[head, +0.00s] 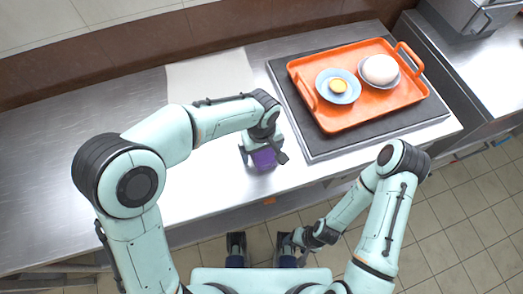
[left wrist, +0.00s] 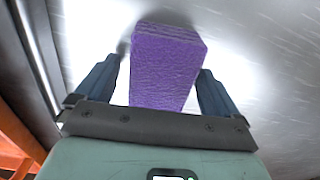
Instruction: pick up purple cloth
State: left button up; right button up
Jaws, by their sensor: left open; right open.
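The purple cloth (head: 264,158) lies on the steel counter near its front edge, partly hidden by my left gripper in the head view. In the left wrist view the purple cloth (left wrist: 165,62) is a thick folded block between the fingers. My left gripper (head: 263,152) is open over it, also seen in the left wrist view (left wrist: 157,85), with one finger on each side of the cloth. I cannot tell whether the fingers touch it. My right gripper (head: 300,246) is open and empty, low in front of the counter.
An orange tray (head: 345,122) sits on a dark mat (head: 318,150) to the right, holding a blue bowl (head: 338,97) with yellow content and a bowl with a white round thing (head: 380,69). A pale sheet (head: 205,80) lies at the back. The counter's left part (head: 45,190) is clear.

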pick_arm(q)
jog(key=c, duration=1.1)
jog(key=shift+o, duration=0.2)
notch_tip(320, 180, up, 20)
jog(key=p, duration=0.3)
